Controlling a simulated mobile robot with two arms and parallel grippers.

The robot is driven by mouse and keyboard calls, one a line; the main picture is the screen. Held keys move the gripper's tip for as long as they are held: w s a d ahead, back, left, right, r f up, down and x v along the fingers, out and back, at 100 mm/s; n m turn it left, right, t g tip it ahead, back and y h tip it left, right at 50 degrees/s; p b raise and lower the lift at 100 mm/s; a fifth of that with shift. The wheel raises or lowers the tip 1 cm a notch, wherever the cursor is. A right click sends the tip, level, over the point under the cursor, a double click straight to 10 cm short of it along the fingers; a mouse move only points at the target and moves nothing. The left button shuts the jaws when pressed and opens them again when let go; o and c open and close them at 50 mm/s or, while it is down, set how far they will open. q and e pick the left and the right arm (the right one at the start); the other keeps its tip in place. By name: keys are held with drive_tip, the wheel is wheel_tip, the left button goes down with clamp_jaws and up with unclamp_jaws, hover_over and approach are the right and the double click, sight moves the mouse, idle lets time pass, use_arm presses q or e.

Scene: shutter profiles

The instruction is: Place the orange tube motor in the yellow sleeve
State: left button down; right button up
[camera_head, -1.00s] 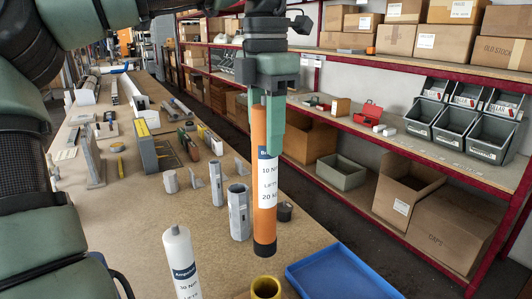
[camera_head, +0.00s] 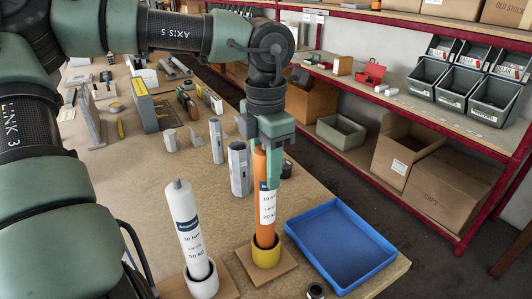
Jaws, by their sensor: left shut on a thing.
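The orange tube motor (camera_head: 265,230) stands nearly upright with a white printed label on its side. My left gripper (camera_head: 267,165) is shut on its upper part from above. The lower end of the motor is inside the mouth of the yellow sleeve (camera_head: 266,256), so its bottom is hidden. The yellow sleeve stands on a small brown square base near the front of the table. My right gripper does not show.
A white tube motor (camera_head: 185,222) stands in a white sleeve (camera_head: 202,285) to the left. An empty blue tray (camera_head: 340,245) lies close on the right. Grey hexagonal profiles (camera_head: 239,168) stand just behind. Red-framed shelves with bins (camera_head: 428,80) line the right side.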

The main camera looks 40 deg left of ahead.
use_arm(q)
wheel_tip(320, 180, down, 2)
drive_tip(key=shift+s+f, duration=0.1)
drive_tip(key=shift+f, duration=0.05)
drive_tip(key=c, duration=1)
unclamp_jaws()
drive_tip(key=shift+f, duration=0.15)
drive_tip(key=shift+o, duration=0.7)
wheel_tip(320, 180, up, 12)
drive_tip(key=shift+r+b, duration=0.1)
drive_tip(key=shift+b, duration=0.2)
